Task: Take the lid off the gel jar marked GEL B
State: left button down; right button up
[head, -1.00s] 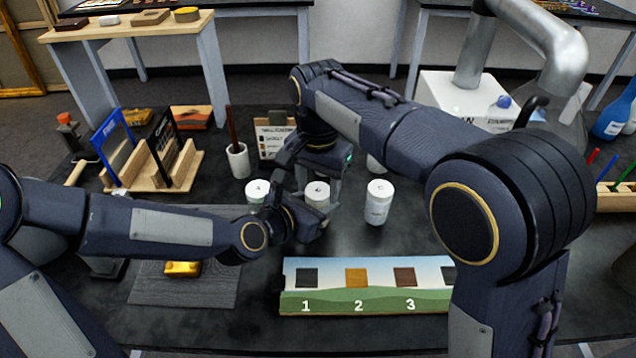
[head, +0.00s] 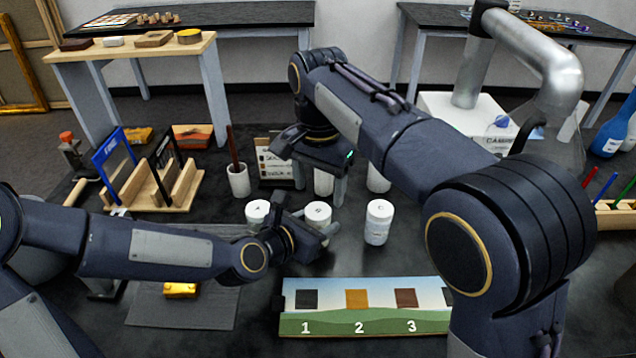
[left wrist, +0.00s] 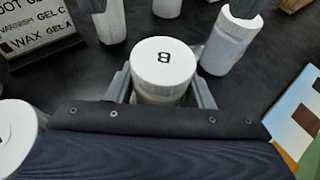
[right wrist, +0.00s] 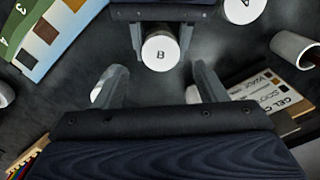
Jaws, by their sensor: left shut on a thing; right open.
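The jar marked B (head: 318,212) stands upright on the dark table, its white lid on; its lid also shows in the left wrist view (left wrist: 163,65) and right wrist view (right wrist: 160,54). My left gripper (head: 316,228) is shut on this jar from the near side, a finger on each side of the body below the lid. My right gripper (head: 322,182) is open and empty, behind and above the jar. In the right wrist view its fingers (right wrist: 158,85) are spread, with the lid beyond them. The jar's side label is hidden.
White-lidded jars A (head: 257,211) and C (head: 379,222) stand close on either side. More white containers (head: 378,178) stand behind. A brush cup (head: 238,180) and label board (head: 274,160) are at the back; a numbered swatch panel (head: 365,323) lies in front.

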aim_at(318, 210)
notch_tip(318, 210, up, 2)
jog(key=m, duration=0.2)
jog(key=shift+a+r+m, duration=0.1)
jog(key=shift+r+m, duration=0.15)
jog(key=shift+m, duration=0.05)
jog(key=shift+f, duration=3.85)
jog(key=c, duration=1)
jog(key=n, duration=0.3)
jog(key=o, duration=1.1)
jog(key=shift+c, duration=0.2)
